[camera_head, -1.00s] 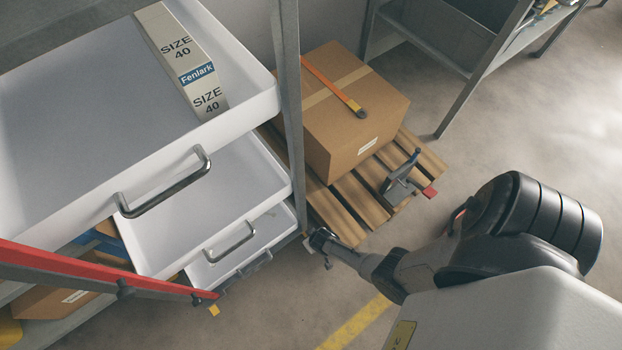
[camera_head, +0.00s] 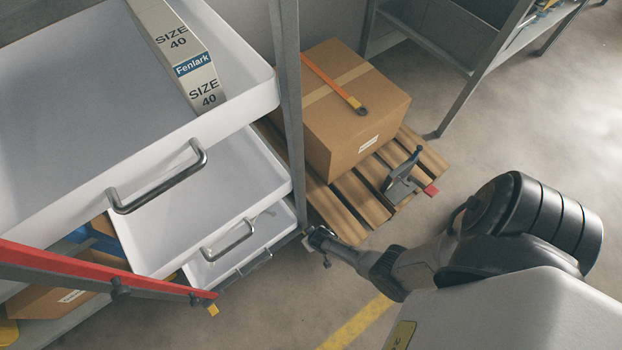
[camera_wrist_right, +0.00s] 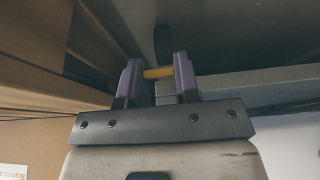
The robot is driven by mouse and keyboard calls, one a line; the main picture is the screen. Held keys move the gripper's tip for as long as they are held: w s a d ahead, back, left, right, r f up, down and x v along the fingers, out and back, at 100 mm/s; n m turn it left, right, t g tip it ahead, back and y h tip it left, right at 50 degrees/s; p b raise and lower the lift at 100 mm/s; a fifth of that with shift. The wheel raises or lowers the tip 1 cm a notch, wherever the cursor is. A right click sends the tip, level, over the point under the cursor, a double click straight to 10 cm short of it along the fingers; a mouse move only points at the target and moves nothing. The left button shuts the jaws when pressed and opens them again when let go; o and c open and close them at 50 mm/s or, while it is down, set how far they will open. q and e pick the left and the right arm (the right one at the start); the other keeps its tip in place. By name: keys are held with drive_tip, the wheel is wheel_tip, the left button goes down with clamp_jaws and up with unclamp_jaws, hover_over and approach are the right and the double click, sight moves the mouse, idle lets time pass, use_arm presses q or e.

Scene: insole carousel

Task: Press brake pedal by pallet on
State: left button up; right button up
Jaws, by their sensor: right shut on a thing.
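A grey metal bracket (camera_head: 400,185) with a dark upright lever and a red pad (camera_head: 431,190) sits at the front right corner of the wooden pallet (camera_head: 362,201); it looks like the brake pedal. My right gripper (camera_head: 318,237) is low beside the foot of the grey rack post, left of the pedal and apart from it. My left gripper is not in view.
A cardboard box (camera_head: 350,110) with an orange strap stands on the pallet. White trays (camera_head: 230,185) with metal handles and a red bar (camera_head: 100,272) fill the left. A grey shelf (camera_head: 455,60) stands behind. Floor right of the pallet is clear.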

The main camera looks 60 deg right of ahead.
drive_tip(key=shift+c, duration=1.4)
drive_tip(key=f+t+b, duration=0.2)
drive_tip(key=b, duration=0.1)
drive_tip(key=shift+s+a+h+b, duration=0.1)
drive_tip(key=shift+s+h+b, duration=0.2)
drive_tip(key=shift+h, duration=0.1)
drive_tip(key=shift+s+r+t, duration=0.1)
drive_tip(key=shift+t, duration=0.3)
drive_tip(key=shift+t+h, duration=0.3)
drive_tip(key=shift+t, duration=0.2)
drive_tip(key=shift+f+t, duration=0.4)
drive_tip(key=shift+t, duration=0.4)
